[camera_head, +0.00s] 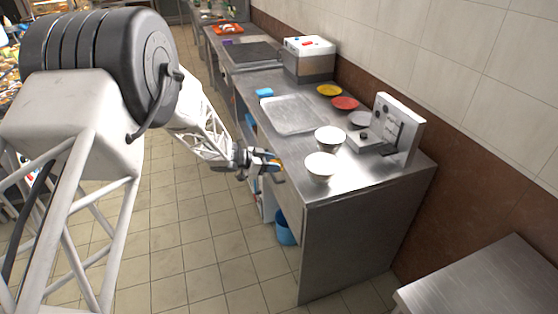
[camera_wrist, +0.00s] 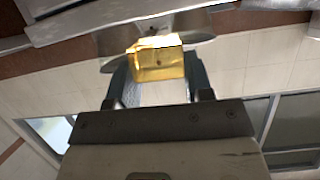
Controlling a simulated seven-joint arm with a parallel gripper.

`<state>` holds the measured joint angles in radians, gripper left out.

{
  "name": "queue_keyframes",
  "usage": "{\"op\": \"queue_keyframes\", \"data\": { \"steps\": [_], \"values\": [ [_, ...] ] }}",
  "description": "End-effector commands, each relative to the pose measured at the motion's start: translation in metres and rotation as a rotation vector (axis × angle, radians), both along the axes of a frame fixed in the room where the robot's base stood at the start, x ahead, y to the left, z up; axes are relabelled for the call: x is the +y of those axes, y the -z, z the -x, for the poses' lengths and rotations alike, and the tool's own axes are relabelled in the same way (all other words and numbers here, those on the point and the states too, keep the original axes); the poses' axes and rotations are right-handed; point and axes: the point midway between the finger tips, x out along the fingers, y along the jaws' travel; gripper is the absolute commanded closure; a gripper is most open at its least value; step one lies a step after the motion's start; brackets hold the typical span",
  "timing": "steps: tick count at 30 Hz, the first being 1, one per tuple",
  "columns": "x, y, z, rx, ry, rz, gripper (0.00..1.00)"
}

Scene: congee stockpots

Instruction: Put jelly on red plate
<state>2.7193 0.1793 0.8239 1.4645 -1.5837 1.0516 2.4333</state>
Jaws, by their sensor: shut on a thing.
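The jelly is a see-through golden-yellow block (camera_wrist: 156,62), held between the two fingers of my gripper (camera_wrist: 158,78) in the wrist view. In the head view my gripper (camera_head: 272,163) is beside the left edge of the steel counter, with a small orange-yellow bit of the jelly showing at its tips. The red plate (camera_head: 344,103) lies on the counter towards the wall, well to the right of and beyond my gripper. Nothing is seen on it.
A yellow plate (camera_head: 329,90) and a grey plate (camera_head: 361,119) flank the red one. Two white bowls (camera_head: 320,167) (camera_head: 330,138) stand near the counter's front. A flat metal tray (camera_head: 290,115), a blue item (camera_head: 264,92) and a metal appliance (camera_head: 396,128) are also on the counter (camera_head: 365,180).

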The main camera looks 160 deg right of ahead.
Motion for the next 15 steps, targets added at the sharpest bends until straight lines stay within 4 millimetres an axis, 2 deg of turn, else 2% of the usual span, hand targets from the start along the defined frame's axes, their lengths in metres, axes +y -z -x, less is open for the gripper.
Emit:
{"op": "queue_keyframes", "data": {
  "steps": [7, 15],
  "values": [
    [0.034, 0.000, 0.033, 0.000, 0.002, 0.000, 0.89],
    [0.051, 0.000, 0.050, 0.000, 0.000, 0.000, 0.89]
  ]
}}
